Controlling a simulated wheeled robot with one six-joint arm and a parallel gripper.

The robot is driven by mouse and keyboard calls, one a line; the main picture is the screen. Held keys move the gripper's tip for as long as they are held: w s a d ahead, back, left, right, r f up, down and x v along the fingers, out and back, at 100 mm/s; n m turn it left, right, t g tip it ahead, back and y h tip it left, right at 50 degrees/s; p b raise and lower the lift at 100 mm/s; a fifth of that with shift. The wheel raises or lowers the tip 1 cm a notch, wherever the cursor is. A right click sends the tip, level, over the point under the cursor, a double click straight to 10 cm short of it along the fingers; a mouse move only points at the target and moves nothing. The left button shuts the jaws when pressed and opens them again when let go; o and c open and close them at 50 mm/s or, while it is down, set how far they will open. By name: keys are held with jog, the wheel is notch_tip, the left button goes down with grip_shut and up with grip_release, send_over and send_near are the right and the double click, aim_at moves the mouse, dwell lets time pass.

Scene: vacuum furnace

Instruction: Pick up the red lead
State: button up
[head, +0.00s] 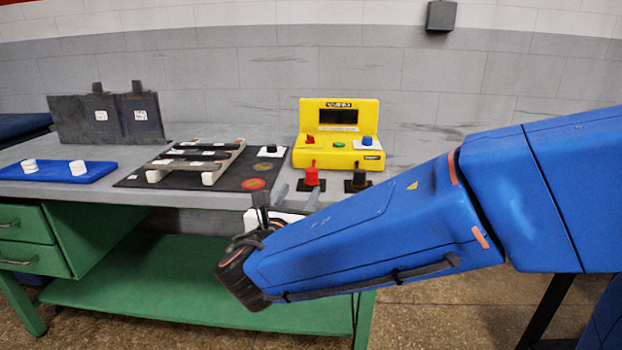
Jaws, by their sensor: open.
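The red lead (312,177) shows as a small red plug upright on a dark square base at the front of the bench, below the yellow meter. A matching black lead (359,180) stands just right of it. My gripper (284,193) reaches over the bench's front edge, its fingers pointing towards the bench. It is open, and nothing shows between its fingers. Its tips look slightly left of and nearer than the red lead; I cannot tell the exact gap. My forearm covers part of the bench front.
The yellow meter (337,150) with coloured knobs stands behind the leads. A black mat (262,172) with a grey metal rack (212,150) lies to the left. A blue tray (52,175) with white caps and dark grey panels (70,122) are farther left. The wall closes the back.

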send_near(312, 169)
jog(key=w, duration=0.2)
jog(key=w+d, duration=0.1)
jog(key=shift+w+f, duration=0.1)
jog(key=shift+w, duration=0.3)
jog(key=shift+w+d, duration=0.2)
jog(key=shift+w, duration=1.3)
jog(key=shift+w+d, duration=0.2)
jog(key=shift+w, duration=1.3)
grip_shut()
